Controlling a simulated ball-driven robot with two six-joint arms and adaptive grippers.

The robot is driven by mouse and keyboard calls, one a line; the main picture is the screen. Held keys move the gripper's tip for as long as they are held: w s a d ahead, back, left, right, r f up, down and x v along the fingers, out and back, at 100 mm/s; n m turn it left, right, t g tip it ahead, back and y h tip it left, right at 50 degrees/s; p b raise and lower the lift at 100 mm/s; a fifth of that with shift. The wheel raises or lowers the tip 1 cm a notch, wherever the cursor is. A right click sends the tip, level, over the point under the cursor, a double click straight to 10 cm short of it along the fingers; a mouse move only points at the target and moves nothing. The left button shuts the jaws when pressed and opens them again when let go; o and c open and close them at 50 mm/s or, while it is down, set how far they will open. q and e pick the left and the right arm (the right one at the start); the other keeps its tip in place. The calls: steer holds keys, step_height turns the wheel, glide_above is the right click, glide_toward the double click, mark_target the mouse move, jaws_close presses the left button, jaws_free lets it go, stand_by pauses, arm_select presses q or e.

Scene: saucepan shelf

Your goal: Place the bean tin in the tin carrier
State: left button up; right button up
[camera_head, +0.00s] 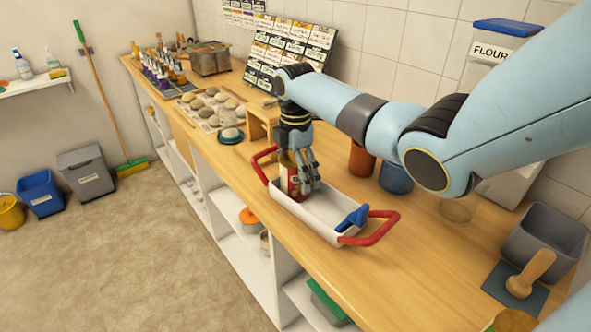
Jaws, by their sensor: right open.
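The tin carrier (318,222) is a long white open tray with a red handle at each end, standing on the wooden counter. The bean tin (289,178), with a red and pale label, stands upright at the carrier's far left end and looks to be inside it. My right gripper (304,183) points down at the tin, its grey fingers open beside and partly in front of it. The fingers hide part of the tin, so I cannot tell whether they touch it. My left gripper is not in view.
A blue object (353,218) sits at the carrier's near end. A reddish-brown pot (361,160) and a blue pot (396,178) stand behind it. A small wooden stand (261,122) is beyond the far end.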

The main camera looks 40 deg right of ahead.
steer(key=shift+r, duration=0.25)
step_height(320, 180, up, 12)
steer(key=shift+f+b, duration=0.1)
steer(key=shift+b, duration=0.35)
